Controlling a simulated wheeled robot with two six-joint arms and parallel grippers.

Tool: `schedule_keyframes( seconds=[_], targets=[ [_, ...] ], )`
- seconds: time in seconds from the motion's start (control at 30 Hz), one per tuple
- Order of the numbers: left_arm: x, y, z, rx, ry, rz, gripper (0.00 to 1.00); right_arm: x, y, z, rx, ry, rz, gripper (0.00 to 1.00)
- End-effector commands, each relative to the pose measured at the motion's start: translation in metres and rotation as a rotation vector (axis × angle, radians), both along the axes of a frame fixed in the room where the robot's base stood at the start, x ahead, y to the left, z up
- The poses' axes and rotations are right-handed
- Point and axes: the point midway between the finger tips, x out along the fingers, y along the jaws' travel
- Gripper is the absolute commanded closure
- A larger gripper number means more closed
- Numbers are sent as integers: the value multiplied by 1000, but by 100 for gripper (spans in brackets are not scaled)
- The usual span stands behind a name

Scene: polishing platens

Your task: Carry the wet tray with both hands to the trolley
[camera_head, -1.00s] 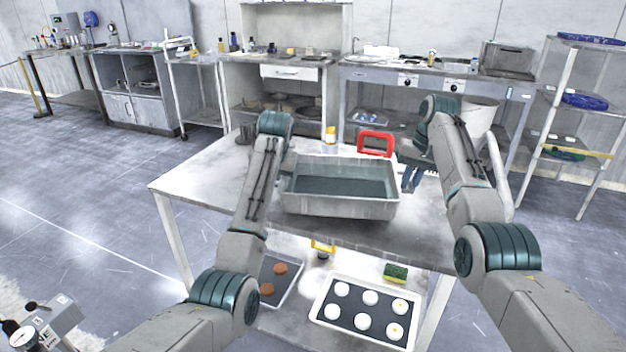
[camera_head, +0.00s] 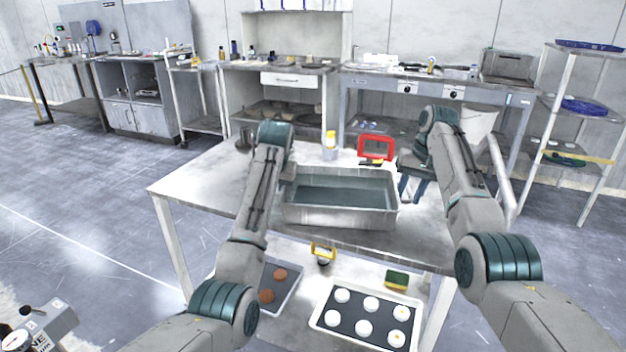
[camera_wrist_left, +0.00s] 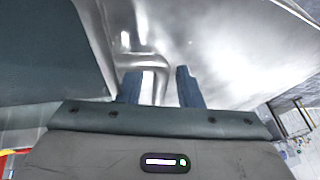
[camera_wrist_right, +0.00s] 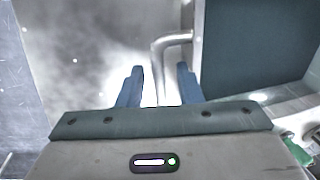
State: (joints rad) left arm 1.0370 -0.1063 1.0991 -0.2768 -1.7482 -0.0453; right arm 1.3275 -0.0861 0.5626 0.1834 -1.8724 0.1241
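The wet tray (camera_head: 340,215) is a deep metal tray with dark water in it. It sits on the pale metal table (camera_head: 195,185). Bent rod handles show at its ends, one in the left wrist view (camera_wrist_left: 140,60) and one in the right wrist view (camera_wrist_right: 160,55). My left gripper (camera_wrist_left: 160,85) has its blue fingers apart on either side of one handle. My right gripper (camera_head: 411,187) is at the tray's right end, its fingers (camera_wrist_right: 160,85) apart around the other handle. My left fingers are hidden in the head view. A pale-posted cart (camera_head: 197,90) by the back wall may be the trolley.
A yellow-capped bottle (camera_head: 329,150) and a red frame (camera_head: 375,141) stand behind the tray. The lower shelf holds a tray of white discs (camera_head: 318,322) and a sponge (camera_head: 397,280). A rack (camera_head: 560,125) stands right.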

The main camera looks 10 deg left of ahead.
Motion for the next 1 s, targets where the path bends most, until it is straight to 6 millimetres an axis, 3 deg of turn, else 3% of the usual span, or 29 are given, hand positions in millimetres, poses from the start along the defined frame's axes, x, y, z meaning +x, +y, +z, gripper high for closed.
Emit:
schedule_keyframes(
  seconds=[0.6, 0.83, 1.0],
  targets=[
    [-41, -20, 98, 0, -4, -1, 68, 0, 0, 0, 0, 0, 0, 68],
    [-46, -22, 109, 0, -2, 0, 68, 0, -1, 7, 0, -1, 0, 68],
    [-46, -22, 109, 0, -2, 0, 68, 1, -7, 36, 0, -3, -1, 68]
  ],
)
